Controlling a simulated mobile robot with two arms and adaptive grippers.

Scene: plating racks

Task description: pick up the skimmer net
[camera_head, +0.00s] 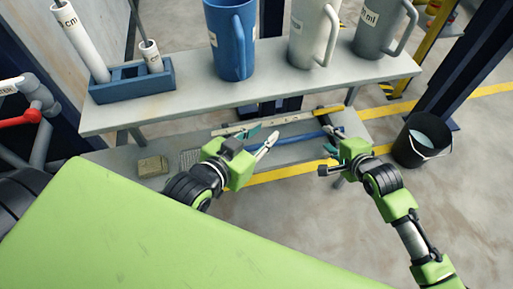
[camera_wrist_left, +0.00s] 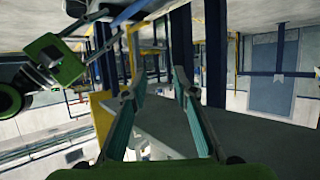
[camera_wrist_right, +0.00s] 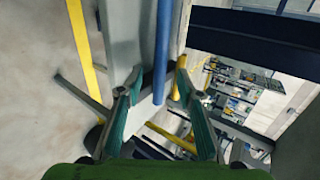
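A long blue pole (camera_head: 300,138) lies along the lower shelf of the bench. A small grey mesh-like piece (camera_head: 190,158) is at its left; it may be the skimmer net's head, but my left gripper hides any join. My right gripper (camera_head: 331,150) is open above the shelf's right end. In the right wrist view its fingers (camera_wrist_right: 151,85) are apart and empty, with the blue pole (camera_wrist_right: 163,50) beyond and between them. My left gripper (camera_head: 258,140) is open and empty in front of the shelf; its spread fingers show in the left wrist view (camera_wrist_left: 158,75).
On the bench top (camera_head: 290,95) stand a blue jug (camera_head: 231,45), a white jug (camera_head: 309,35), a grey jug (camera_head: 378,28) and a blue rack (camera_head: 130,84) with white tubes. A yellow-ended stick (camera_head: 328,111) and a tan block (camera_head: 153,166) lie on the lower shelf. A black bucket (camera_head: 422,140) stands right.

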